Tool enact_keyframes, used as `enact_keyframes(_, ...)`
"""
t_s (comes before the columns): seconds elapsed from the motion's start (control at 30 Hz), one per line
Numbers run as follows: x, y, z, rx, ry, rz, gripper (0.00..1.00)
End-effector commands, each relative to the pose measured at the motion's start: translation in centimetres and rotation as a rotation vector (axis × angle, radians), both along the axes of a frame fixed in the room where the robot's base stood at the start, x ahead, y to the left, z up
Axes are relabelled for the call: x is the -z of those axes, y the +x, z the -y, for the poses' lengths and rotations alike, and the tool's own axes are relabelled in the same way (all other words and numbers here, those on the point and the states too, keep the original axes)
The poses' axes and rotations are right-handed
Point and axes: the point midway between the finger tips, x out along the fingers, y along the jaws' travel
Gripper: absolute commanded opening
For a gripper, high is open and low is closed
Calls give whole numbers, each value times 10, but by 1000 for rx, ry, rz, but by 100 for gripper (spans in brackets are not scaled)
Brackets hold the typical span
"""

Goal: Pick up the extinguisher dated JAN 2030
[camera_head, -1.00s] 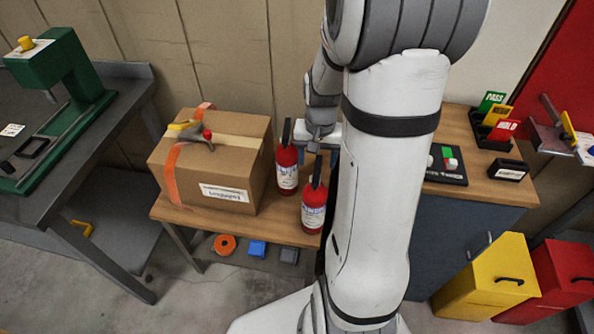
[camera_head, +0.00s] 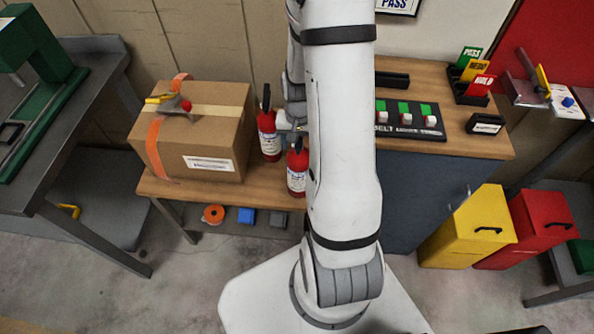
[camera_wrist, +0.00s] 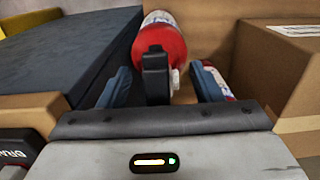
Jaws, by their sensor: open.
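Two red extinguishers with black handles and white labels stand on the wooden bench (camera_head: 170,190). The back-left extinguisher (camera_head: 269,145) is beside the cardboard box. The front-right extinguisher (camera_head: 297,182) is partly hidden by my arm. The label dates are too small to read. My gripper (camera_head: 293,127) is at the top of the front-right one, behind its handle. In the wrist view my open gripper (camera_wrist: 160,68) has its fingers on either side of one extinguisher's black handle, with its red body (camera_wrist: 165,42) beyond. Part of the other extinguisher (camera_wrist: 217,82) shows by the right finger.
The cardboard box (camera_head: 225,125) with a tape dispenser (camera_head: 172,103) on top stands left of the extinguishers. A switch panel (camera_head: 408,120) is on the right. Below the bench are an orange roll (camera_head: 213,214) and blue bin (camera_head: 246,215). Yellow (camera_head: 470,230) and red bins stand right.

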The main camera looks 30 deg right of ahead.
Motion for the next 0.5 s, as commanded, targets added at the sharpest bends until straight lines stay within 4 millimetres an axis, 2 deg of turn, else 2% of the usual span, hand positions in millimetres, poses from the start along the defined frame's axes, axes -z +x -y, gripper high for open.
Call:
enact_keyframes(0.1, 0, 0, 0, -1, 0, 0, 57)
enact_keyframes(0.5, 0, 0, 0, -1, 0, 0, 25)
